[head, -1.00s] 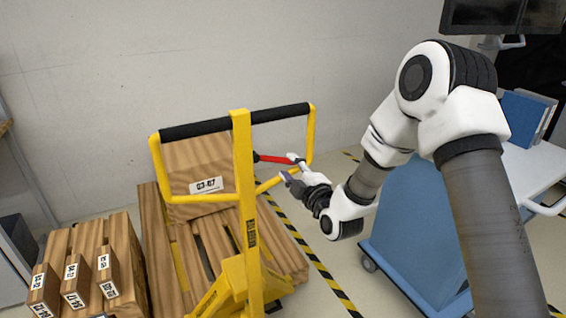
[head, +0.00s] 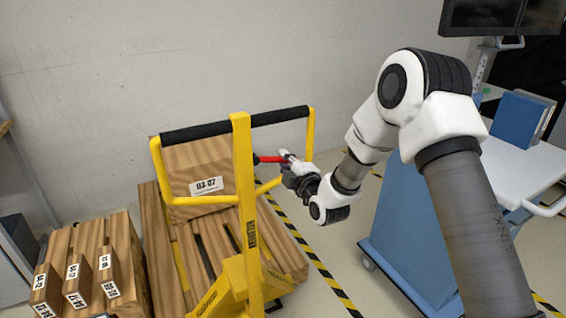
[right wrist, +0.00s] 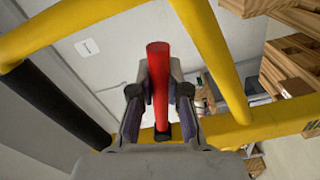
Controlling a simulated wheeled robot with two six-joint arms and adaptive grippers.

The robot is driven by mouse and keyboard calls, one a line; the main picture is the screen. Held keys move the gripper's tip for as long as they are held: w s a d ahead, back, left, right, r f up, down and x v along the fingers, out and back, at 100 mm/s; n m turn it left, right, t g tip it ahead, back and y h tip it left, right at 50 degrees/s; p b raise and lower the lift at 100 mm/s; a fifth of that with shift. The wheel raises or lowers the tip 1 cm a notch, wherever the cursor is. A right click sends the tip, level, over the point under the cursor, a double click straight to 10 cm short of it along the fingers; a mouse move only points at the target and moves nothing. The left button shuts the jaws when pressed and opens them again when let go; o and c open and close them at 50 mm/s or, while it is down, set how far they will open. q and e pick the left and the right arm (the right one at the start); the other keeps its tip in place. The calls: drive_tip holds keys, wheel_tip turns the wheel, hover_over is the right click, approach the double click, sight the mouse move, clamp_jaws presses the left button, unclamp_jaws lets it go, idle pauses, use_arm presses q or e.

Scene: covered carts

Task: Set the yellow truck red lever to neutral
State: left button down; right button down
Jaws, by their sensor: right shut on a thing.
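The yellow truck (head: 245,200) stands in the middle of the head view, with a yellow loop handle and a black grip bar (head: 232,123) on top. The red lever (head: 270,159) sticks out to the right from the upper post, inside the handle loop. My right gripper (head: 292,165) is at the lever's outer end. In the right wrist view, the red lever (right wrist: 158,75) lies between the two fingers of my right gripper (right wrist: 160,88), which are shut on it. The fingers hide part of the lever in the head view. My left gripper is not in view.
Wooden pallets with labelled boxes (head: 75,282) stand at the lower left, and a larger labelled box (head: 195,165) sits behind the handle. A blue-covered cart (head: 415,230) stands at the right. Yellow-black floor tape (head: 318,262) runs between truck and cart.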

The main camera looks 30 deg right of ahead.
wheel_tip(320, 180, up, 2)
drive_tip(key=n, duration=0.3)
drive_tip(key=shift+d+r, duration=0.15)
drive_tip(key=shift+r, duration=0.05)
drive_tip(key=c, duration=1.1)
unclamp_jaws()
drive_tip(key=s, duration=1.2)
